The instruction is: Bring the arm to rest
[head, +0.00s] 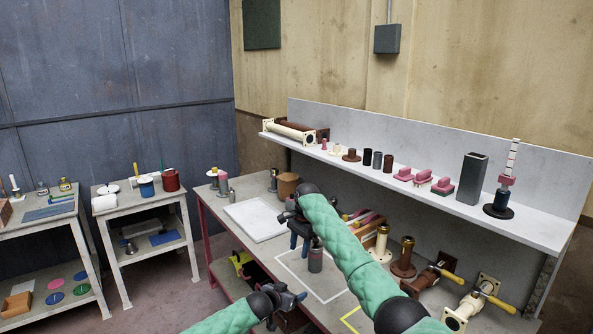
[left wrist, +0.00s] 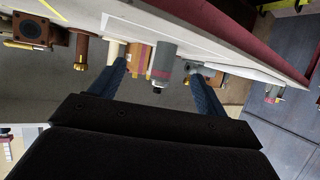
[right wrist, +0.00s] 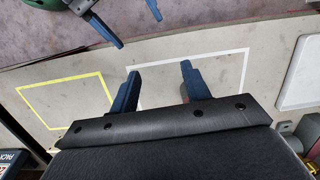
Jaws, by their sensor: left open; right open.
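My left gripper (head: 290,303) is low in the head view, off the bench's front edge, with its jaws apart and nothing between them. In the left wrist view its two blue fingers stand apart, with a grey bottle (left wrist: 162,66) beyond them on the bench. My right gripper (head: 299,238) is over the bench, pointing down, behind and left of the bottle in the head view. In the right wrist view its fingers (right wrist: 160,80) are apart over the white outline; they hold nothing that I can make out. Part of the right gripper is hidden behind its green-sleeved arm.
The bench has a white tray (head: 256,220), a yellow outline (right wrist: 60,98) and several flanged pipe pieces (head: 403,258) at the right. A shelf (head: 440,198) with rubber parts runs above its back. Two side tables stand left; floor between is free.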

